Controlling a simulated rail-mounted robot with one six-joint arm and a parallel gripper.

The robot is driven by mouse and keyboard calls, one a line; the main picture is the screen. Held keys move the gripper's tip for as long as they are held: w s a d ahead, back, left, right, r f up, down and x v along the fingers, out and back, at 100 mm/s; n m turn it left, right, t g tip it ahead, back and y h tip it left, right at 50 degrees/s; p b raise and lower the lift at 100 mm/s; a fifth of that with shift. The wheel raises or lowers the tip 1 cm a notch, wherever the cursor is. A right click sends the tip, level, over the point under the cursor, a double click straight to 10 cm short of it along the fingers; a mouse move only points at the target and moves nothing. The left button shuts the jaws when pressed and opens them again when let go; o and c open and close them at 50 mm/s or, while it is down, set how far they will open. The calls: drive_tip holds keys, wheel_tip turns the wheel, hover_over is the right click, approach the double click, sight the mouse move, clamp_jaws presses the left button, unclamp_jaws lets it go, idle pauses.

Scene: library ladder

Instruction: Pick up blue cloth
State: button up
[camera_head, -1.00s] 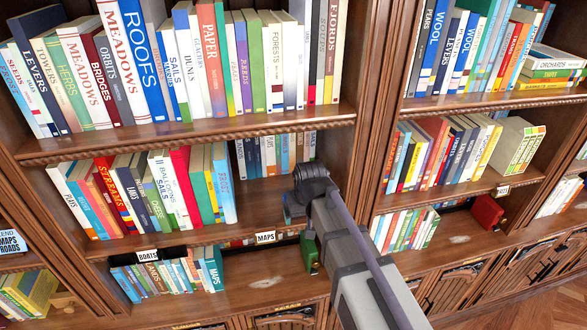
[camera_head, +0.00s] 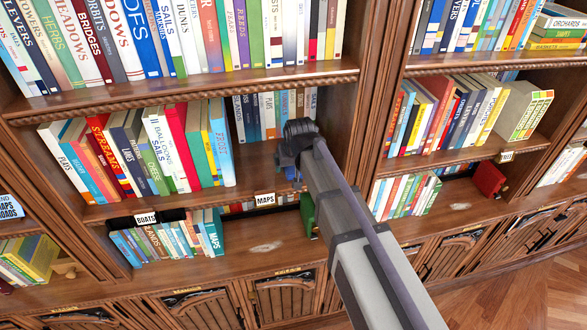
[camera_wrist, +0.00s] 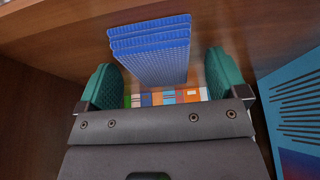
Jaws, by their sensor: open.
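The blue cloth (camera_wrist: 150,52) is a folded, textured stack seen in the wrist view, on a wooden surface. It lies between and a little beyond the two green fingers of my gripper (camera_wrist: 161,78). My gripper is open, with a visible gap on the right finger's side; whether the left finger touches the cloth is unclear. In the head view, a small blue patch of the cloth (camera_head: 290,173) shows on the middle shelf, just below my gripper (camera_head: 293,160). My arm hides most of it and the fingertips there.
Leaning books (camera_head: 150,150) stand left of the cloth on the middle shelf, with more books (camera_head: 265,115) behind. A wooden upright (camera_head: 352,110) is close on the right. A green object (camera_head: 308,215) stands on the lower shelf. Shelf boards lie above and below.

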drive_tip(key=shift+c, duration=0.2)
drive_tip(key=c, duration=1)
drive_tip(key=shift+o, duration=0.2)
